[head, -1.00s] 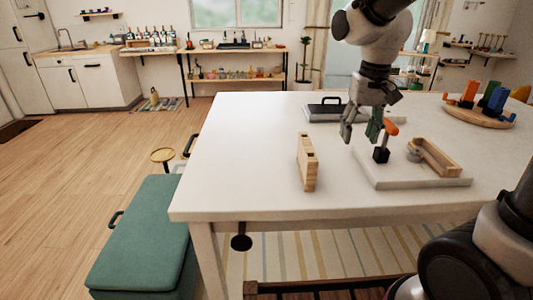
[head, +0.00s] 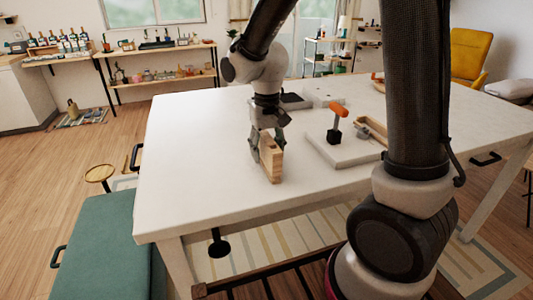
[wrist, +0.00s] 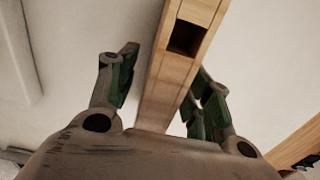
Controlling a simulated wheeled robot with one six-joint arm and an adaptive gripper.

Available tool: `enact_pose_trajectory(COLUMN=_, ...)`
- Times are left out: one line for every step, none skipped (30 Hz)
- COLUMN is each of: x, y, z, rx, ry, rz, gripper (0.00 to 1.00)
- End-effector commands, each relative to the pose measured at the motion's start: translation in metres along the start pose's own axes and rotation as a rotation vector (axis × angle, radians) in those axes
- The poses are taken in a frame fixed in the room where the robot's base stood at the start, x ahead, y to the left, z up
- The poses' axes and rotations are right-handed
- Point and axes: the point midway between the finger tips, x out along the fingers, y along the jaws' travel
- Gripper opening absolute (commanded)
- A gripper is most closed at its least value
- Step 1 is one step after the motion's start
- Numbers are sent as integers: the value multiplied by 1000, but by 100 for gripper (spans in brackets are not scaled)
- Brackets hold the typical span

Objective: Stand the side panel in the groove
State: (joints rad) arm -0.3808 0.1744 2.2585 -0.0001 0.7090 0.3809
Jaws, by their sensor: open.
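A light wooden panel (head: 271,161), with a dark square notch in its top edge, stands upright on the white table. In the wrist view the panel (wrist: 160,100) runs between the fingers. My gripper (head: 267,143) is open and low over the panel, a finger on either side; it also shows in the wrist view (wrist: 166,88). A gap shows beside the left finger; contact on the right cannot be told. A white base board (head: 345,154) lies to the right, bearing an orange-handled clamp (head: 337,115) and a wooden piece (head: 373,132), partly hidden by my arm. I cannot make out the groove.
The white table (head: 195,150) is clear left of the panel. A dark-handled flat object (head: 294,101) lies behind my gripper. A green bench (head: 100,245) stands at the table's left, with a small round yellow stool (head: 99,173) behind it.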

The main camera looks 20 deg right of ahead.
Motion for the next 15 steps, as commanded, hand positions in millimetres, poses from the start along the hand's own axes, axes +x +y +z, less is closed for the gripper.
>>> enact_pose_trajectory(x=3, y=0, z=0, rx=0, ry=-1, rz=0, gripper=50)
enact_pose_trajectory(x=4, y=0, z=0, rx=0, ry=-1, rz=0, gripper=50)
enact_pose_trajectory(x=4, y=0, z=0, rx=0, ry=0, rz=0, gripper=50)
enact_pose_trajectory(x=4, y=0, z=0, rx=0, ry=0, rz=0, gripper=50)
enact_pose_trajectory(x=4, y=0, z=0, rx=0, ry=1, rz=0, gripper=50)
enact_pose_trajectory(x=4, y=0, z=0, rx=0, ry=1, rz=0, gripper=50)
enact_pose_trajectory(x=4, y=0, z=0, rx=0, ry=1, rz=0, gripper=50)
enact_pose_trajectory(x=4, y=0, z=0, rx=0, ry=1, rz=0, gripper=50)
enact_pose_trajectory(x=4, y=0, z=0, rx=0, ry=1, rz=0, gripper=43)
enact_pose_trajectory(x=4, y=0, z=0, rx=0, ry=1, rz=0, gripper=37)
enact_pose_trajectory(x=4, y=0, z=0, rx=0, ry=0, rz=0, gripper=32)
enact_pose_trajectory(x=4, y=0, z=0, rx=0, ry=0, rz=0, gripper=24)
enact_pose_trajectory(x=4, y=0, z=0, rx=0, ry=0, rz=0, gripper=19)
enact_pose_trajectory(x=4, y=0, z=0, rx=0, ry=0, rz=0, gripper=14)
enact_pose_trajectory(x=4, y=0, z=0, rx=0, ry=1, rz=0, gripper=6)
